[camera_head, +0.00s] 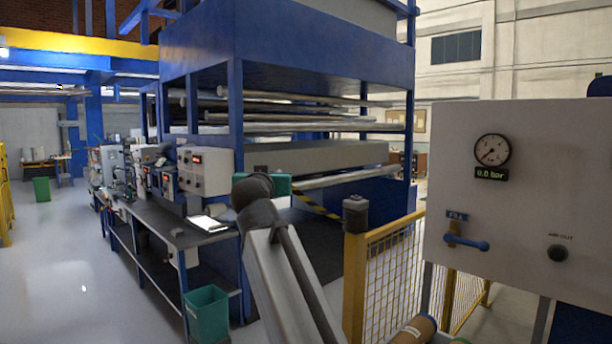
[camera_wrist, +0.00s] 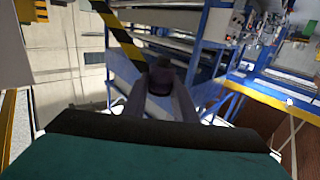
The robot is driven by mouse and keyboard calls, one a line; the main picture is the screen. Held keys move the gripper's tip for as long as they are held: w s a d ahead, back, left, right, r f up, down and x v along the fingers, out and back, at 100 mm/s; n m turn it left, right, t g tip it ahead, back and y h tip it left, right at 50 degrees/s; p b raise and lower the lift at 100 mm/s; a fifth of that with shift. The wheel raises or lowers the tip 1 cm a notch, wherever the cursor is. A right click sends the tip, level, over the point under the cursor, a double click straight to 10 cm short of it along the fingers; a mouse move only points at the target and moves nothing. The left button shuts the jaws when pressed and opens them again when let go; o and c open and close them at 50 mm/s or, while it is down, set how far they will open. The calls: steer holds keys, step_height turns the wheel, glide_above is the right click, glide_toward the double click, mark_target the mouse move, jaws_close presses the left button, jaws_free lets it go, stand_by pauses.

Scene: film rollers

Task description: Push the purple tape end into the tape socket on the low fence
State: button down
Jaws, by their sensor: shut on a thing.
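In the wrist view my gripper (camera_wrist: 160,98) is shut on a small dark purple tape end (camera_wrist: 161,77), held between the fingertips. A black-and-yellow striped tape (camera_wrist: 122,42) runs from the upper left toward it; I cannot tell whether they join. In the head view my arm rises in the middle, and its dark joint and teal wrist part (camera_head: 278,184) hide the fingers and the tape end. The striped tape (camera_head: 318,211) slants down right toward the low yellow fence (camera_head: 390,262). A dark grey head (camera_head: 355,214) tops the near fence post; I cannot make out a socket opening.
A pale panel with a gauge (camera_head: 492,150) and a blue-handled valve (camera_head: 466,240) stands at right. A workbench (camera_head: 175,232) and teal bin (camera_head: 206,313) stand at left, before the blue roller machine (camera_head: 285,55). Rolls (camera_head: 413,331) lie low at right.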

steer(key=s+a+f+n+g+y, duration=0.1)
steer(key=s+a+n+y, duration=0.3)
steer(key=a, duration=0.8)
steer(key=s+a+y, duration=0.2)
steer(key=s+a, duration=0.5)
steer(key=a, duration=0.4)
steer(key=s+a+f+n+g+y, duration=0.15)
steer(key=s+a, duration=0.35)
steer(key=a, duration=0.7)
steer(key=s+a+f+n+g+y, duration=0.15)
steer(key=s+a+n+y, duration=0.35)
steer(key=s+a, duration=1.4)
steer(key=s+a+n+g+y, duration=0.1)
steer(key=s+a+g, duration=0.1)
steer(key=s, duration=1)
steer(key=s+a+f+n+g+y, duration=0.1)
steer(key=s+a, duration=0.4)
steer(key=s, duration=0.7)
steer(key=s+a+f+n+g+y, duration=0.1)
steer(key=s+a+g+y, duration=0.2)
steer(key=s, duration=1)
steer(key=shift+a+g, duration=0.25)
steer(key=shift+g, duration=0.05)
steer(key=shift+w+f, duration=0.1)
steer(key=shift+f, duration=0.05)
steer(key=shift+f, duration=3.6)
